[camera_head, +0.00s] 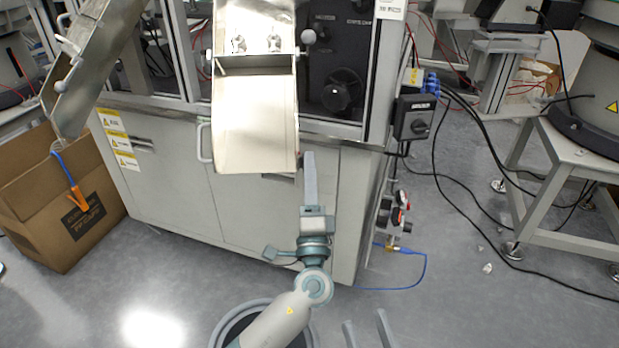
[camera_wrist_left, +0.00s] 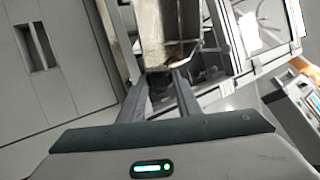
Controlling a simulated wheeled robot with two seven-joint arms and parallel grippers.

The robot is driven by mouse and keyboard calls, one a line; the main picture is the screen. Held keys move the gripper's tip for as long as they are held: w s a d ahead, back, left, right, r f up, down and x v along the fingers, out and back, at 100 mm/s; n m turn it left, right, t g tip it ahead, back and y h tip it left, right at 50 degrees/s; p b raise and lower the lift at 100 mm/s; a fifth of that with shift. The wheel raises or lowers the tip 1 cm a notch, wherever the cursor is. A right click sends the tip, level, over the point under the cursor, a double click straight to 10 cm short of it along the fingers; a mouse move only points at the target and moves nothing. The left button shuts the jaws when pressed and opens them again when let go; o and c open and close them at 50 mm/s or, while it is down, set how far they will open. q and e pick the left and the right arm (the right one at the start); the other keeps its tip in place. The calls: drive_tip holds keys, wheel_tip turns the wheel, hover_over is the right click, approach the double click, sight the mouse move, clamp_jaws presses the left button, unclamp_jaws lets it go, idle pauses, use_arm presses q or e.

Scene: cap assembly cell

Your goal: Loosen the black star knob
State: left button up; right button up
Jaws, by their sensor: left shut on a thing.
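My left gripper (camera_head: 309,160) reaches up to the right edge of the lower end of the pale metal chute (camera_head: 255,130). In the left wrist view its two fingers (camera_wrist_left: 160,90) close on a small dark piece, which looks like the black star knob (camera_wrist_left: 159,82), just below the metal chute end (camera_wrist_left: 165,50). The star shape is too small and shaded to make out. In the head view this knob is hidden at the chute's edge. My right gripper (camera_head: 367,330) shows only as two separated fingers at the bottom edge, open and empty.
A black round handle (camera_head: 340,95) sits inside the machine cabinet (camera_head: 250,215). A second chute (camera_head: 95,60) ends above a cardboard box (camera_head: 62,200) at left. A black switch box (camera_head: 415,118) and cables are at right.

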use_arm(q)
drive_tip(key=shift+f+b, duration=0.15)
drive_tip(key=shift+b, duration=0.45)
use_arm(e)
drive_tip(key=shift+w+d+r+t, duration=0.1)
drive_tip(key=shift+d+r+t, duration=0.25)
drive_tip(key=shift+r, duration=0.2)
drive_tip(key=shift+w+d+r+t, duration=0.15)
drive_tip(key=shift+d+r+t, duration=0.15)
drive_tip(key=shift+r+t, duration=0.25)
drive_tip(key=shift+w+d+r+t, duration=0.1)
drive_tip(key=shift+d+r+t, duration=0.2)
drive_tip(key=shift+r, duration=0.3)
use_arm(q)
drive_tip(key=o, duration=1.1)
drive_tip(key=shift+c, duration=0.2)
